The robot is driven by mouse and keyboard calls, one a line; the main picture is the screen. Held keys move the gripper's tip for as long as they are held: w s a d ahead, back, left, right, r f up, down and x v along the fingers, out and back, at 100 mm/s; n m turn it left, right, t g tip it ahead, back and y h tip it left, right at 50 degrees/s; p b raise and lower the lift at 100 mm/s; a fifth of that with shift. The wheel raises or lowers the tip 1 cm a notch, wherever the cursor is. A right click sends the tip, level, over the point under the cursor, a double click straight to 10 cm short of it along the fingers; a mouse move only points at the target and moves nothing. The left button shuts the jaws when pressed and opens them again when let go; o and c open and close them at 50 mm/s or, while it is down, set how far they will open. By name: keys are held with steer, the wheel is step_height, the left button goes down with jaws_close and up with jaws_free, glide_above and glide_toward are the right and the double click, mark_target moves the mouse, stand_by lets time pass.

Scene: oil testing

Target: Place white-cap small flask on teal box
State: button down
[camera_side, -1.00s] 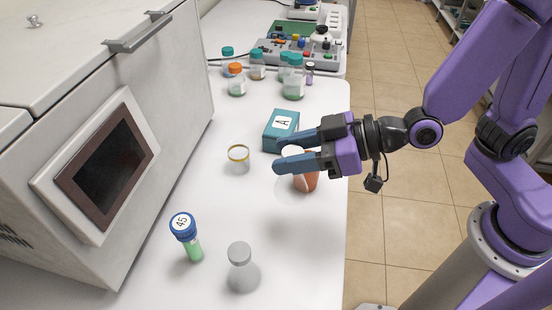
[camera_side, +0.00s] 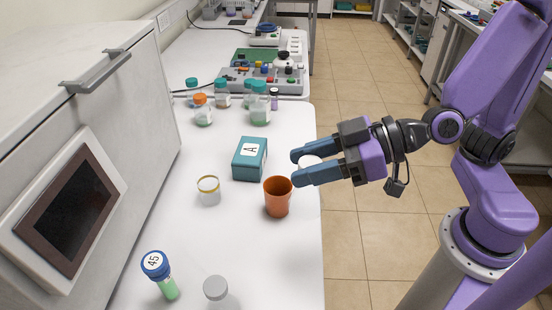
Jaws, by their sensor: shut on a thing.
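My gripper (camera_side: 304,168) is at right of centre, with its two blue fingers shut on the white cap of the small flask (camera_side: 311,161). The white cap shows between the fingers; the flask's clear body is hard to make out. The teal box (camera_side: 243,171), with a letter A label on top, stands on the white bench to the left of my gripper. The fingertips are to the right of the box and apart from it. The top of the box is clear.
An orange cup (camera_side: 278,199) stands below and left of the fingers. A gold-rimmed glass jar (camera_side: 208,191), a blue-capped tube (camera_side: 168,290) and a grey-capped flask (camera_side: 215,288) stand nearer. Several bottles stand behind the box. The white cabinet (camera_side: 125,90) bounds the left.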

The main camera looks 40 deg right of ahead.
steer(key=w+d+r+m+t+h, duration=0.1)
steer(key=w+d+r, duration=0.2)
steer(key=w+d, duration=0.35)
steer(key=w+d+r+m+t+h, duration=0.1)
steer(key=w+d+r+m+h, duration=0.15)
steer(key=w+d, duration=0.35)
steer(key=w+a+f, duration=0.2)
steer(key=w+f, duration=0.4)
steer(key=w, duration=0.1)
steer(key=w+a+f+y, duration=0.1)
steer(key=w+a+f, duration=0.2)
steer(key=w+f, duration=0.3)
steer(key=shift+w+f+n, duration=0.3)
steer(key=shift+w+n, duration=0.05)
steer(key=shift+w, duration=0.15)
steer(key=shift+f, duration=0.15)
steer(key=c, duration=0.6)
jaws_free()
